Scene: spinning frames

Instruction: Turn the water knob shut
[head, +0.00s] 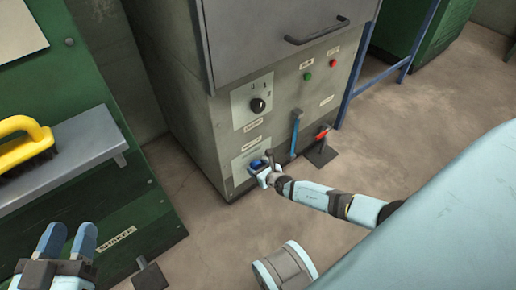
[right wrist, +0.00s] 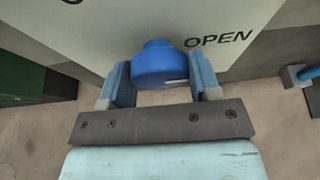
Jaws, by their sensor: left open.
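The blue water knob (right wrist: 160,64) sits on a pale plate on the cabinet front, with "OPEN" printed to its right in the right wrist view. In the head view the knob (head: 256,163) shows low on the cabinet, partly hidden by my right gripper (head: 264,170). My right gripper (right wrist: 160,80) has one finger on each side of the knob, and both fingers appear to touch it. A white mark shows on the knob's lower right side. My left gripper (head: 67,238) is open and empty at the lower left, away from the cabinet.
Above the knob is a black rotary dial (head: 257,105). To the right are a blue lever (head: 295,133), a red-handled pedal (head: 321,138), and green and red buttons. A yellow brush (head: 24,144) lies on a grey shelf (head: 75,150) at left. Open floor lies in front.

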